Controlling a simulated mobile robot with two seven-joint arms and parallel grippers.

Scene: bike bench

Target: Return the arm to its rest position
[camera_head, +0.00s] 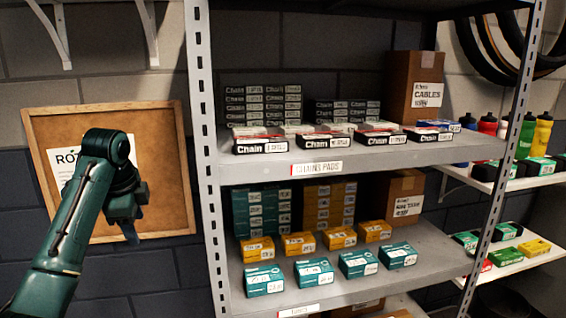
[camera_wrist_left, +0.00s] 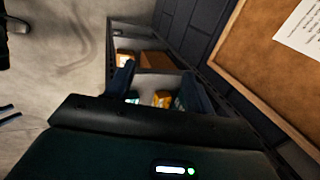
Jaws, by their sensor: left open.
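My left arm comes in from the left in the head view, dark green, raised in front of a cork board. My left gripper (camera_head: 131,226) is at its end, pointing down, left of the metal shelf (camera_head: 203,130) and apart from it. In the left wrist view the dark gripper body fills the lower part, and a dark finger (camera_wrist_left: 124,76) rises from it. The gripper is open, and I see nothing held in it. My right gripper is in neither view.
The shelf holds black chain boxes (camera_head: 261,145), teal boxes (camera_head: 263,280), orange boxes (camera_head: 257,249) and brown cartons (camera_head: 413,87). A framed cork board (camera_head: 165,150) hangs behind my arm. Bottles (camera_head: 541,133) stand on a side shelf at right. Open floor (camera_wrist_left: 60,70) shows in the wrist view.

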